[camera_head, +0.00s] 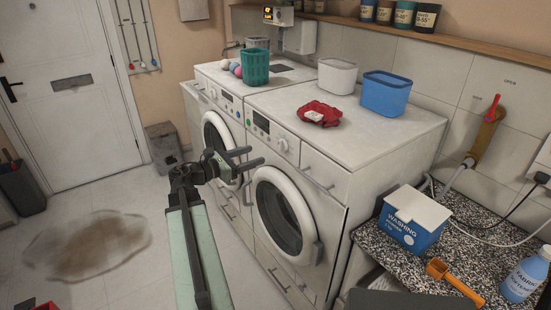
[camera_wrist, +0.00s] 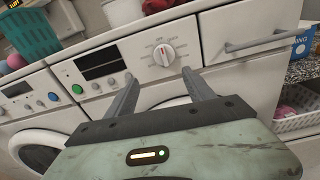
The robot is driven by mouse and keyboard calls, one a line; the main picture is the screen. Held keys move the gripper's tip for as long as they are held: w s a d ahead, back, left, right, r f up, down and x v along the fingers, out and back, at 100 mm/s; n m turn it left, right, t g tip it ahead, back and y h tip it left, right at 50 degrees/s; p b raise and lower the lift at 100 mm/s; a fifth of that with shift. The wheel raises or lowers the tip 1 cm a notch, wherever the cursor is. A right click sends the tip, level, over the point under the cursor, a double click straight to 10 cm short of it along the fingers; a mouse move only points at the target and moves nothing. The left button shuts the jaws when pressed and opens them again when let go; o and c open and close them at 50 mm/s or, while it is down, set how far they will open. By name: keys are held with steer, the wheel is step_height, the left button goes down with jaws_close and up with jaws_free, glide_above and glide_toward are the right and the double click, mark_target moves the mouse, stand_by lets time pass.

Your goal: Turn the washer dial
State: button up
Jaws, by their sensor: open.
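The washer dial is a round white knob (camera_wrist: 164,54) with a red mark, on the front panel of the nearer machine. In the head view the dial (camera_head: 282,144) sits right of a dark display. My gripper (camera_head: 250,157) is open and empty in front of the machines, to the left of and a little below the dial. In the wrist view my gripper (camera_wrist: 158,84) points at the panel, with the dial just beyond and between its two fingers. The fingers look apart from the dial. The nearer washer (camera_head: 325,185) has a round door below the panel.
A second machine (camera_head: 208,107) stands to the left. A red cloth (camera_head: 322,113), a blue basket (camera_head: 385,94) and a white basket (camera_head: 337,77) sit on top. A drawer handle (camera_wrist: 262,42) sticks out right of the dial. A brown puddle (camera_head: 85,245) lies on the floor.

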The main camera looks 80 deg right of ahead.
mark_target(279, 145)
steer(key=shift+g, duration=0.4)
steer(key=x, duration=0.9)
steer(key=shift+s+a+r, duration=0.1)
steer(key=shift+s+r, duration=0.3)
steer(key=shift+s, duration=0.2)
steer(key=c, duration=1.3)
